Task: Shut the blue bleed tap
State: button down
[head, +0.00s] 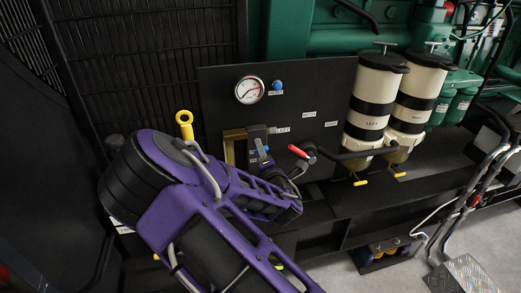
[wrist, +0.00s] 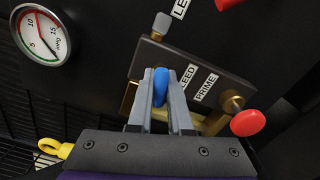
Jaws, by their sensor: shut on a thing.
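The blue bleed tap (wrist: 160,82) stands between the two grey fingers of my gripper (wrist: 161,90) in the wrist view. The fingers are shut on it, and its rounded blue top shows between their tips. It sits on a dark block beside a label that reads "LEED", its first letter covered by a finger. In the head view my gripper (head: 262,152) is at the block on the black panel, with a little blue showing there. My purple arm hides the area below.
A red-ended handle (head: 298,151) is close on the right; a red knob (wrist: 248,122) shows near "PRIME". A pressure gauge (head: 249,90) and blue button (head: 278,86) are above. Two cream filter canisters (head: 371,100) stand right. A yellow ring (head: 184,119) is left.

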jog(key=m, duration=0.4)
jog(key=shift+r+m, duration=0.1)
jog(key=shift+m, duration=2.2)
jog(key=c, duration=0.9)
grip_release()
jog(key=shift+s, duration=0.1)
